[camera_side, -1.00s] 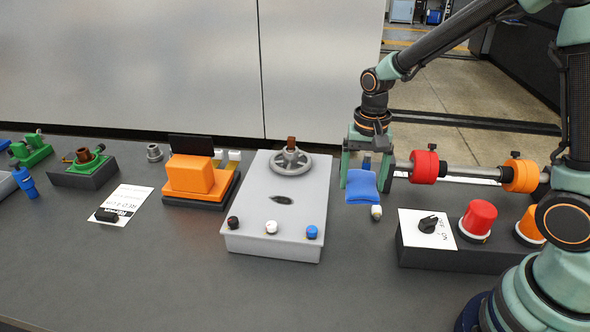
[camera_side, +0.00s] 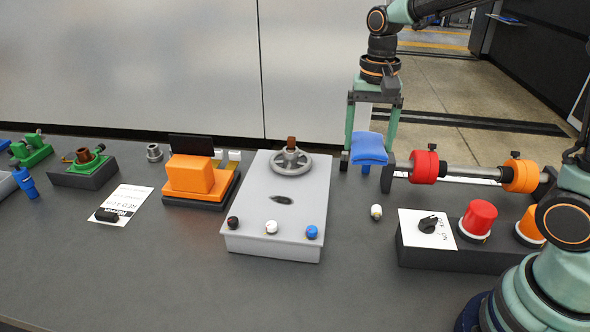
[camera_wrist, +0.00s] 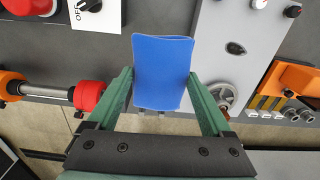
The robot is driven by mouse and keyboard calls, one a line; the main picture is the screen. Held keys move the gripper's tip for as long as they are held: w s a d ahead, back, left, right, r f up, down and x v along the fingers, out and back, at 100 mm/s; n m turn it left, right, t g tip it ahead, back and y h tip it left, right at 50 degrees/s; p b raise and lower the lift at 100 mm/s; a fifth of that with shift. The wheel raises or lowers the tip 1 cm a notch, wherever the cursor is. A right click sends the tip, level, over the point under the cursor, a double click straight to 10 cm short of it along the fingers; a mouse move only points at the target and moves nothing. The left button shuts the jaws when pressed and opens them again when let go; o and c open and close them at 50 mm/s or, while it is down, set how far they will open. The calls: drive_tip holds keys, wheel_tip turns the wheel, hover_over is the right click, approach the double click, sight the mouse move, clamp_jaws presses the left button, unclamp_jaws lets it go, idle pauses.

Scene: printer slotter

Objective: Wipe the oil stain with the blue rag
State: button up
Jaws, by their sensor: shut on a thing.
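The blue rag (camera_side: 369,148) is held between the fingers of my gripper (camera_side: 370,160), to the right of the grey box and above the table. In the wrist view the rag (camera_wrist: 162,72) spans the gap between the two green fingers of my gripper (camera_wrist: 162,92). The dark oil stain (camera_side: 281,200) is on the top face of the grey box (camera_side: 255,215), between the handwheel and the row of knobs. The stain also shows in the wrist view (camera_wrist: 235,48), right of the rag. My gripper is apart from the stain.
A handwheel (camera_side: 291,161) stands up on the back of the grey box. A shaft with red (camera_side: 424,167) and orange rollers runs to the right of my gripper. A small white bulb (camera_side: 376,212) lies on the table. An orange machine (camera_side: 192,175) stands left of the box.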

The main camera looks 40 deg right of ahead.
drive_tip(key=w+a, duration=0.4)
drive_tip(key=w, duration=0.1)
drive_tip(key=w+a+f, duration=0.1)
drive_tip(key=w+a, duration=0.1)
drive_tip(key=shift+w+a+f, duration=0.1)
drive_tip(key=shift+w+a, duration=0.05)
drive_tip(key=shift+a, duration=0.05)
approach(265, 199)
drive_tip(key=shift+f, duration=3.15)
drive_tip(key=shift+s+d+f, duration=0.2)
drive_tip(key=shift+s+d, duration=0.6)
drive_tip(key=shift+d, duration=0.05)
drive_tip(key=shift+s+d, duration=1.6)
drive_tip(key=shift+s, duration=0.05)
drive_tip(key=shift+w+a, duration=2.45)
drive_tip(key=shift+a, duration=0.05)
drive_tip(key=shift+d+r, duration=0.1)
drive_tip(key=shift+r, duration=4.05)
